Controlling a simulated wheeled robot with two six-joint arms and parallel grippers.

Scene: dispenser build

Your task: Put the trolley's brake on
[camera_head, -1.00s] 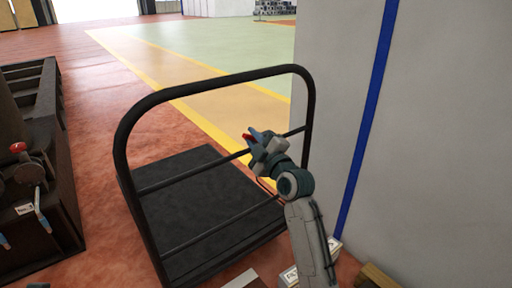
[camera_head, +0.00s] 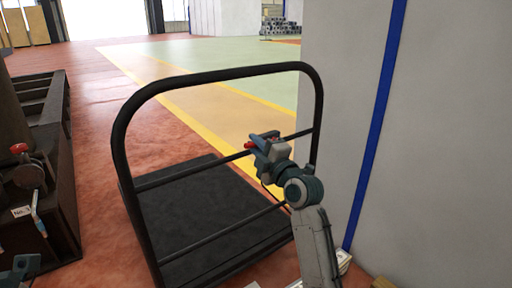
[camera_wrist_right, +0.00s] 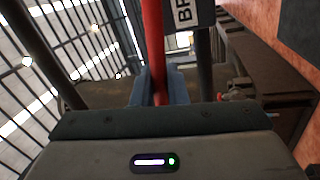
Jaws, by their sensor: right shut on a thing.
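The black trolley (camera_head: 195,215) stands on the red floor with its hooped push handle (camera_head: 122,130) towards me. A red brake lever (camera_head: 249,145) shows close to the handle's upper crossbar, and its red bar fills the middle of the right wrist view (camera_wrist_right: 153,45). My right gripper (camera_head: 262,141) is at this lever; in the wrist view the red bar runs between its blue fingers (camera_wrist_right: 157,92), shut on it. A label plate reading "BR" (camera_wrist_right: 184,12), partly cut off, is beside the lever. A teal part at the lower left edge looks like my left gripper (camera_head: 22,268); its jaws are unclear.
A grey wall or pillar (camera_head: 345,120) with a blue stripe stands close to the trolley's right. A dark machine (camera_head: 55,160) with a red knob and a "No.3" tag stands at left. The floor beyond the trolley, with yellow lines (camera_head: 190,110), is clear.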

